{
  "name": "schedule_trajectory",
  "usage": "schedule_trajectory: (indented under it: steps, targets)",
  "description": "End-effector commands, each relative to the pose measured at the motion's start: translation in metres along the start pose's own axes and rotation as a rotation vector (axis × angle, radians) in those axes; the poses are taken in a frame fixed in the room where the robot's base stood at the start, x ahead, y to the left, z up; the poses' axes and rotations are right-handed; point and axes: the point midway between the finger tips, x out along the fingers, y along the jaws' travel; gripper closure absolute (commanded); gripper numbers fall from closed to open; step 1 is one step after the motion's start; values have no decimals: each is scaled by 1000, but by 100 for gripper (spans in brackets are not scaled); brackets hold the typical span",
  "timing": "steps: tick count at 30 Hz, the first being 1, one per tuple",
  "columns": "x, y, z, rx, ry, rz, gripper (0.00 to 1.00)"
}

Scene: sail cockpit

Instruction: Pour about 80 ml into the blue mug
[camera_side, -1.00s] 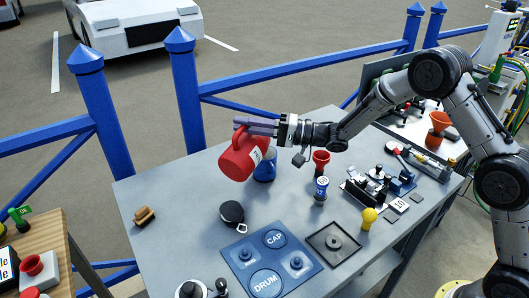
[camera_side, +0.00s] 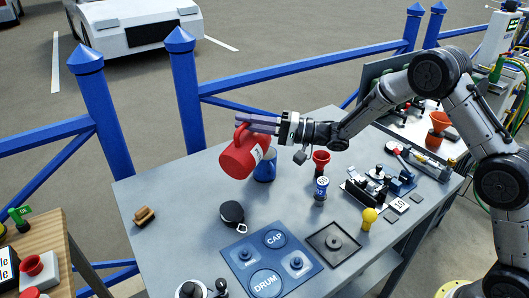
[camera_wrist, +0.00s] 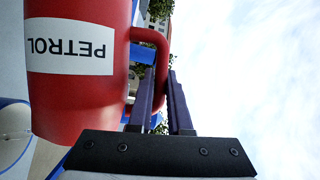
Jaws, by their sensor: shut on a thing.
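A red petrol jug (camera_side: 241,157) hangs in my gripper (camera_side: 258,124) above the grey table. It also fills the left of the wrist view (camera_wrist: 82,95), with a white label reading PETROL upside down. My gripper, seen also in the wrist view (camera_wrist: 164,100), is shut on the jug's handle. The jug is tilted. The blue mug (camera_side: 266,168) stands on the table just behind and to the right of the jug, which partly hides it. I cannot see any liquid or the level in the mug.
On the table (camera_side: 175,215) stand a black round case (camera_side: 231,213), a brown brush (camera_side: 144,215), a blue-labelled can (camera_side: 321,189), a red funnel (camera_side: 321,161), a yellow bulb (camera_side: 369,217) and a blue parts mat (camera_side: 270,265). The table's left part is mostly clear.

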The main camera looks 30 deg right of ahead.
Motion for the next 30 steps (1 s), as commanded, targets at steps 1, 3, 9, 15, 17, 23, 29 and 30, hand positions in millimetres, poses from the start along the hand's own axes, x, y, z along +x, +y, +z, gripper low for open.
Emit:
schedule_trajectory:
  steps: [1,3,9,15,17,23,29,30]
  targets:
    - [0,-1,-1,1,1,-3,100]
    - [0,-1,-1,4,2,-5,100]
    - [-1,-2,-3,13,4,-8,100]
    - [-1,-2,-4,24,6,-13,100]
    - [-1,-2,-4,27,7,-14,100]
    - [0,-2,-3,19,4,-11,100]
    - [16,15,46,-247,-55,100,100]
    - [17,17,49,-281,-60,113,100]
